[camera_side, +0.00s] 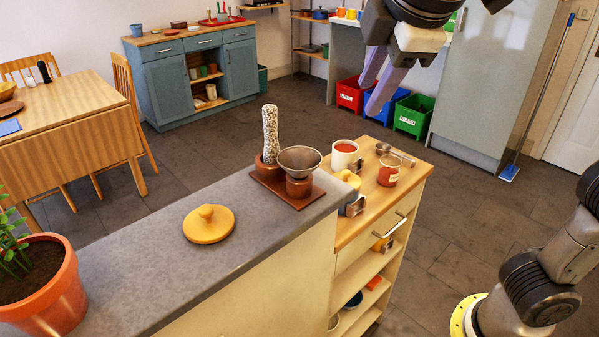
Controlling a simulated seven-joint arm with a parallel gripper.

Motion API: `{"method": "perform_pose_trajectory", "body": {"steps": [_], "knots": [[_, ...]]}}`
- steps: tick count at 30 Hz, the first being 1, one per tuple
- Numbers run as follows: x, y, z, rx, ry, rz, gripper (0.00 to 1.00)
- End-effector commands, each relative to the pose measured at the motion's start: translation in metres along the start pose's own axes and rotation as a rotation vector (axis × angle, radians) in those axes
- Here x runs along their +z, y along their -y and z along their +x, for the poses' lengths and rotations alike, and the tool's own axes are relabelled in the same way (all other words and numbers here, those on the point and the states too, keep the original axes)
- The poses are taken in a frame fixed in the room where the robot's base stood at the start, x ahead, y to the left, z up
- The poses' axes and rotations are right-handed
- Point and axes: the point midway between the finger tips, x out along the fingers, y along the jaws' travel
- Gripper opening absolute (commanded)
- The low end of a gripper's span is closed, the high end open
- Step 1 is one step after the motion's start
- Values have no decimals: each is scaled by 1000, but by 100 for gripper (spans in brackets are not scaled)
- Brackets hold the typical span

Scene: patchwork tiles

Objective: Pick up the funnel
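The funnel (300,160) is a grey metal cone, wide end up, seated on a small brown wooden holder (298,188). The holder stands on a dark red-brown tray (268,184) at the right end of the grey counter. My gripper (378,92) hangs in the air at the upper right of the funnel, well apart from it. Its two pale purple fingers point down and show a gap between them, with nothing held. The funnel's spout is hidden by the holder.
A tall speckled cylinder (270,135) stands on the tray left of the funnel. A white mug (344,155), a red-brown cup (388,172) and metal scoops (383,149) crowd the wooden top to the right. A yellow lid (208,224) and potted plant (45,290) sit left.

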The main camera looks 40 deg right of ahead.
Motion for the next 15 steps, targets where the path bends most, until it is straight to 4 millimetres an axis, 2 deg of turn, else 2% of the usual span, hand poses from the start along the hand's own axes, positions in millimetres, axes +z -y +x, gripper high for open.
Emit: {"method": "perform_pose_trajectory", "body": {"steps": [1,3,6,11,15], "knots": [[-21,12,-7,6,-24,-56,39],[-40,27,-13,7,-49,-112,39],[-53,46,-15,2,-61,-173,39],[-58,55,-13,1,-71,-202,39],[-58,55,9,0,-68,-200,39]]}}
